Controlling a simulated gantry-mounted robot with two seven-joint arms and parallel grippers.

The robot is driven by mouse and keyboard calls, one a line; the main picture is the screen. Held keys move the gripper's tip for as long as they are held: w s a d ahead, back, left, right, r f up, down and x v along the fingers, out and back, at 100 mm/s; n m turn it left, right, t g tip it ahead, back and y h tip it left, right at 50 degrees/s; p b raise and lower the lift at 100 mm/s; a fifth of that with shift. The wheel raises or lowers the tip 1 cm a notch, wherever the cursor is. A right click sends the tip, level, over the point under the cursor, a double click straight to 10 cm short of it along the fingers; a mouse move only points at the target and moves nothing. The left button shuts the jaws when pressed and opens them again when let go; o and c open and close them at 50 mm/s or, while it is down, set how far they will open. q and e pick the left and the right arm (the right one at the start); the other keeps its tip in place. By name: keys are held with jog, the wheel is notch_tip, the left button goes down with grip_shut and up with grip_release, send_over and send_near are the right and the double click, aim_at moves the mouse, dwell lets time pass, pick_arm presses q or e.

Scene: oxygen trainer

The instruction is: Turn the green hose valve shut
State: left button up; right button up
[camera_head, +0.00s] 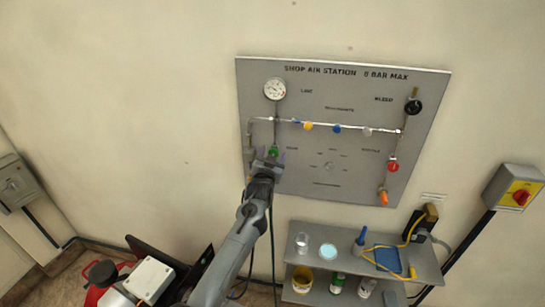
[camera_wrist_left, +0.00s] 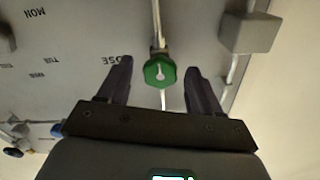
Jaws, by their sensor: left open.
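The green hose valve (camera_head: 273,152) is on the left side of the grey wall panel, below the pressure gauge. In the left wrist view its green knob (camera_wrist_left: 160,71) has a pale pointer mark and sits on a thin vertical pipe. My left gripper (camera_head: 268,158) is at the valve. In the left wrist view the left gripper (camera_wrist_left: 160,82) is open, with one dark finger on each side of the knob and a gap to each. I cannot tell how deep the knob lies between the fingers. My right gripper is not in view.
The panel (camera_head: 345,95) also carries a gauge (camera_head: 275,89), a black knob (camera_head: 413,106), a red valve (camera_head: 393,166) and an orange fitting (camera_head: 383,197). A grey shelf (camera_head: 305,229) with cups and a yellow cable is below. A grey block (camera_wrist_left: 248,33) is right of the left gripper.

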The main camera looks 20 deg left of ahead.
pick_arm(q)
jog(key=shift+c, duration=0.5)
jog(key=c, duration=1)
jog(key=shift+o, duration=0.2)
